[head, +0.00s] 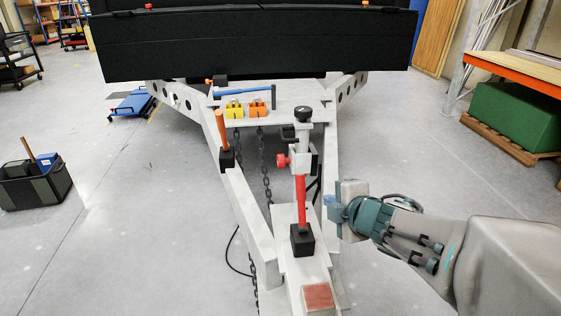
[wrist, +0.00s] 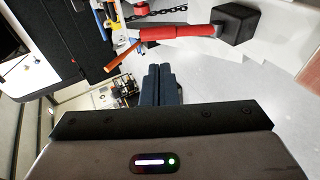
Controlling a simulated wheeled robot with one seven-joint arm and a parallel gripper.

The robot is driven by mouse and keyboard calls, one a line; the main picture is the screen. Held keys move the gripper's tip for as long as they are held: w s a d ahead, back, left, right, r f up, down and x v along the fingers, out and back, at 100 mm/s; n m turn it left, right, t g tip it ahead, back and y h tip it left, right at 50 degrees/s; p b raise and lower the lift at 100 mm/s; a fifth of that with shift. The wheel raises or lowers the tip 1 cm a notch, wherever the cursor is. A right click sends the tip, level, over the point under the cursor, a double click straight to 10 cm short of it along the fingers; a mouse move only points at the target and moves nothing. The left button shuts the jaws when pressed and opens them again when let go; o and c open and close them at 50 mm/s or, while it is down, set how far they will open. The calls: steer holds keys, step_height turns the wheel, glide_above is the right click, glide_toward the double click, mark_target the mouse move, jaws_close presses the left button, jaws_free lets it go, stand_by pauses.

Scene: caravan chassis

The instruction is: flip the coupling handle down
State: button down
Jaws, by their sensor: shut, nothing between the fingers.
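The upright bar in the head view has a red lower length (head: 300,200) that rises from a black block (head: 302,240) on the white drawbar; I take it as the coupling handle, but cannot be sure. The wrist view shows the same red length (wrist: 178,33) and black block (wrist: 236,23) across its top. My gripper (head: 331,208) is to the right of the bar, apart from it, pointing left. Its fingers (wrist: 162,84) are together, with nothing between them.
A white clamp with a red knob (head: 283,160) sits by the bar. An orange lever (head: 221,130) stands on the left frame rail. Yellow and orange padlocks (head: 257,109) and a blue hammer (head: 245,92) lie behind.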

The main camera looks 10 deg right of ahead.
steer(key=shift+w, duration=0.15)
steer(key=p, duration=0.6)
glide_toward(302, 188)
steer(key=shift+p+x, duration=3.45)
